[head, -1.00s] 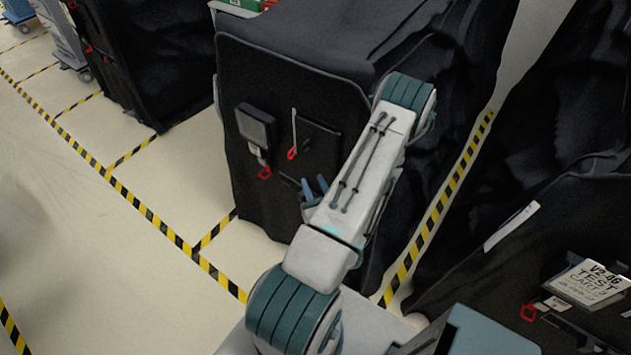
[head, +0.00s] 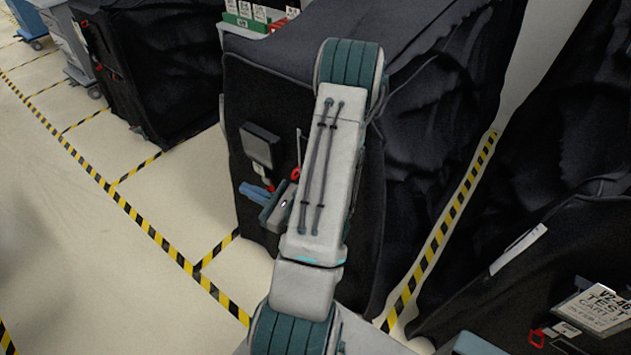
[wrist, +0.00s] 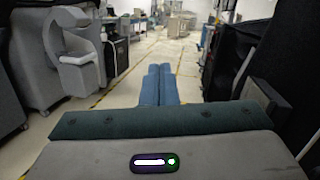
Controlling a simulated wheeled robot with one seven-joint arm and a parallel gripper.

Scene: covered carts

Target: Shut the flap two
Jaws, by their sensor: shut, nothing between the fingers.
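A black covered cart (head: 345,215) stands in front of me, partly behind my arm. A dark square flap (head: 262,147) with a pale tag is on its front, left of my arm. Right of it, a thin upright edge (head: 299,148) stands out near a red loop (head: 295,173); the panel beside it is hidden by my arm. No number is legible, so I cannot tell which is flap two. My gripper (head: 257,193) is shut and empty, below the square flap. Its blue fingers (wrist: 160,86) are together in the wrist view, left of a dark panel (wrist: 262,100).
Another covered cart (head: 148,75) stands at the back left. A covered cart with a test sign (head: 600,305) is at the right. Yellow-black tape (head: 150,222) marks the floor, which is clear at the left. Boxes (head: 255,15) show at the top.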

